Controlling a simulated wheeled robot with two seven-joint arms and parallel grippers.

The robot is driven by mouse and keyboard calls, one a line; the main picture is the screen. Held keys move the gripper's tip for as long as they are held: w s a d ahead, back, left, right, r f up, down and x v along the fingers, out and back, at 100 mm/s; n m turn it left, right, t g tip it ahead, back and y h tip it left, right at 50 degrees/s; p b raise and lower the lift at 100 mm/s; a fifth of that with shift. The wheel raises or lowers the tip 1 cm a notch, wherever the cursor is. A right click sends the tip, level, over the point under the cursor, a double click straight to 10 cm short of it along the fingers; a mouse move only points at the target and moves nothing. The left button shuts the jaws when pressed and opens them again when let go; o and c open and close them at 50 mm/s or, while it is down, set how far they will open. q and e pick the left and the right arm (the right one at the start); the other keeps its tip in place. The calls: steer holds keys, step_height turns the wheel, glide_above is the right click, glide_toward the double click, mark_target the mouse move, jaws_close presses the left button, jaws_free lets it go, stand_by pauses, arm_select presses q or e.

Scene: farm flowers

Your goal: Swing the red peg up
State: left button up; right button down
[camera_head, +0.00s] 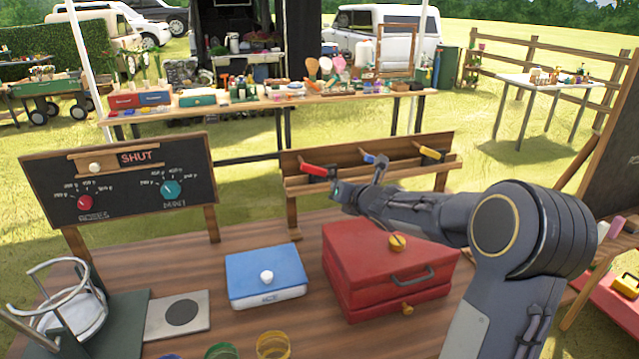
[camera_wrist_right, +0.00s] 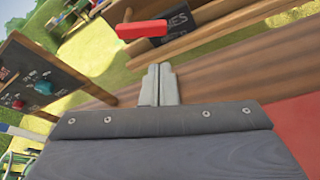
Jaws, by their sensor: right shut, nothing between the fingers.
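The red peg (camera_head: 314,170) sticks out from the left part of a wooden rack (camera_head: 300,190) in the head view, lying near level with a slight tilt. It also shows as a red bar (camera_wrist_right: 142,29) near the top of the right wrist view. My right gripper (camera_head: 338,192) is just below and to the right of the red peg in the head view. Its fingers (camera_wrist_right: 158,82) are together and empty in the wrist view, with a visible gap to the peg. My left gripper is not in view.
A blue peg (camera_head: 369,158) and a yellow peg (camera_head: 430,153) sit further right on the rack. A red box (camera_head: 365,265) stands below my right arm. A blue-lidded box (camera_head: 262,270) and a chalkboard (camera_head: 125,185) are to the left.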

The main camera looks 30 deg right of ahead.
mark_target(317, 179)
steer(key=shift+w, duration=0.15)
steer(key=p+x, duration=0.2)
steer(key=x, duration=0.7)
steer(key=shift+w+f, duration=0.2)
steer(key=shift+w, duration=0.15)
steer(key=shift+d+r+b, duration=0.15)
steer(key=shift+b, duration=0.25)
